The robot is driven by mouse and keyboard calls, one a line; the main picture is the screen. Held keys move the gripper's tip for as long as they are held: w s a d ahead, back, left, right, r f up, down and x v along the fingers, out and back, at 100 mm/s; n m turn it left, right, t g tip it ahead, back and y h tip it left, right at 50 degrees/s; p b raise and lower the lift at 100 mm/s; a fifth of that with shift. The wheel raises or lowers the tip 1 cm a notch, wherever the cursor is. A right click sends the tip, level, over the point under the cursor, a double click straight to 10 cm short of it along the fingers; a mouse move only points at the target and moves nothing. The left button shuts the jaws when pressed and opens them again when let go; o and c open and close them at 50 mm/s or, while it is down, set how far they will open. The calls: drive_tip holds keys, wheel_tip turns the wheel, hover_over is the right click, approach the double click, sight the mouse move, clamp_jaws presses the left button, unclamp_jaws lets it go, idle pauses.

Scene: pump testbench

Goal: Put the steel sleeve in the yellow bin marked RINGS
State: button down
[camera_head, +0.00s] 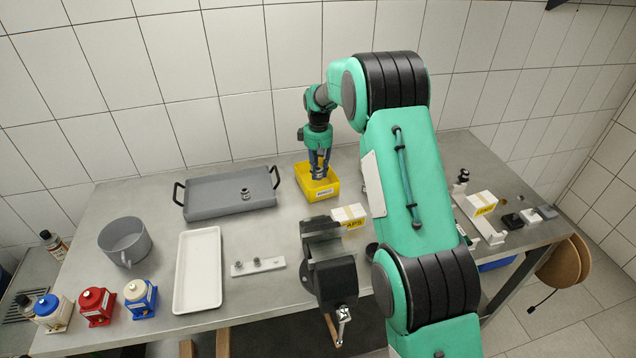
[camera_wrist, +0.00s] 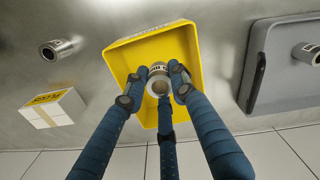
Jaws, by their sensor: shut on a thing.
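The yellow bin (camera_head: 330,191) stands at the back of the table, with a small white label on its front wall. In the wrist view the bin (camera_wrist: 190,40) lies beneath my fingers. My gripper (camera_head: 319,172) points down over the bin. Its three blue fingers (camera_wrist: 158,85) are closed around the steel sleeve (camera_wrist: 157,70), a short hollow cylinder seen end-on. The sleeve is over the bin's opening; I cannot tell whether it touches the floor of the bin. The fingers mostly hide it in the head view.
A grey tray (camera_head: 215,202) with a small metal part (camera_head: 245,193) lies left of the bin. A white and yellow box (camera_head: 349,214) and a vise (camera_head: 330,268) stand in front. Another metal cylinder (camera_wrist: 56,49) lies on the table beside the bin. My arm hides part of the table.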

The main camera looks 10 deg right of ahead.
sight(318, 169)
drive_tip(key=shift+f, duration=1.15)
drive_tip(key=shift+f+b, duration=0.45)
drive_tip(key=shift+f, duration=1.4)
drive_tip(key=shift+f, duration=0.1)
drive_tip(key=c, duration=1.4)
unclamp_jaws()
drive_tip(key=shift+c, duration=0.2)
wheel_tip(318, 169, up, 12)
drive_tip(key=shift+f+p, duration=0.1)
drive_tip(key=shift+p, duration=0.9)
drive_tip(key=shift+r, duration=0.2)
